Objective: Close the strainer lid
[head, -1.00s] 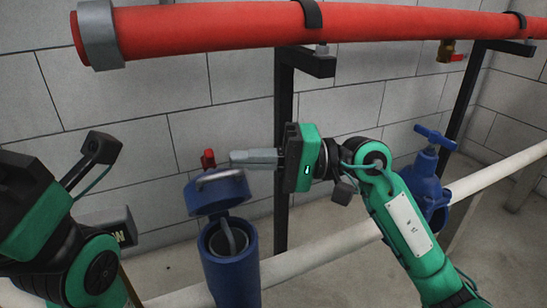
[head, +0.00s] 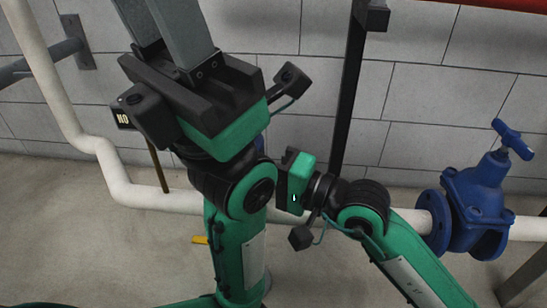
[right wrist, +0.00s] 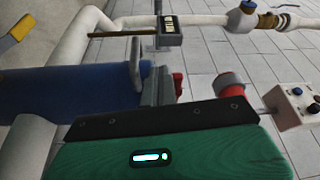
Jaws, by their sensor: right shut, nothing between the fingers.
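In the right wrist view the blue strainer (right wrist: 75,95) lies across the left side. A grey handle (right wrist: 135,62) and a small blue part, which looks like the lid's edge (right wrist: 146,68), show at its right end. My right gripper (right wrist: 157,90) is shut and empty, its fingers close beside that end. Contact and the lid's exact angle cannot be told. In the head view my arms hide the strainer. My right gripper's body (head: 295,180) shows there, fingers hidden. My left gripper (head: 175,35) points up in the foreground, its fingertips beyond the top edge.
A blue valve (head: 475,205) sits on the white pipe (head: 125,190) at the right. A black post (head: 350,95) stands behind my right gripper.

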